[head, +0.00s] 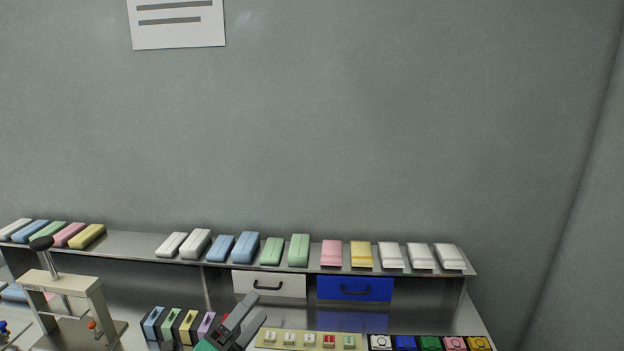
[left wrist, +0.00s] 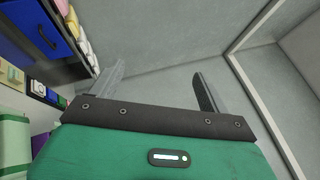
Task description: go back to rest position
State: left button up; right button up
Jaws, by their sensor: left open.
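My left gripper (head: 246,318) shows at the bottom middle of the head view, with grey fingers and a green body. It is raised in front of the bench. In the left wrist view its two fingers (left wrist: 150,85) stand wide apart with nothing between them, and the grey wall and floor show beyond. The gripper is open and empty. My right gripper is in neither view.
A shelf (head: 130,243) carries several coloured bars. Below it are a white drawer (head: 268,284) and a blue drawer (head: 354,289), both shut. A press (head: 66,300) stands at left. A button strip (head: 308,340) and coloured blocks (head: 430,343) lie in front.

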pick_arm(q)
jog(key=s+a+f+n+g+y, duration=0.2)
jog(key=s+a+f+n+y, duration=0.1)
jog(key=a+f+n+y, duration=0.55)
jog(key=s+a+f+n+g+y, duration=0.25)
jog(key=f+n+y, duration=0.35)
jog(key=n, duration=0.5)
jog(key=s+f+n+g+h, duration=0.1)
jog(key=s+f+n+g, duration=0.35)
jog(key=s, duration=0.65)
jog(key=s+f+n+g+h, duration=0.1)
jog(key=s+f+n+g, duration=0.1)
jog(key=s+f+g, duration=0.7)
notch_tip(320, 180, down, 31)
jog(key=s+t, duration=0.2)
jog(key=s+a+f, duration=0.2)
jog(key=s+f, duration=0.7)
jog(key=s+a+f+g, duration=0.1)
jog(key=s+a+f, duration=0.1)
jog(key=s+f, duration=0.7)
jog(key=shift+s+a+f+y, duration=0.15)
jog(key=shift+s+f+y, duration=0.25)
jog(key=shift+s, duration=0.25)
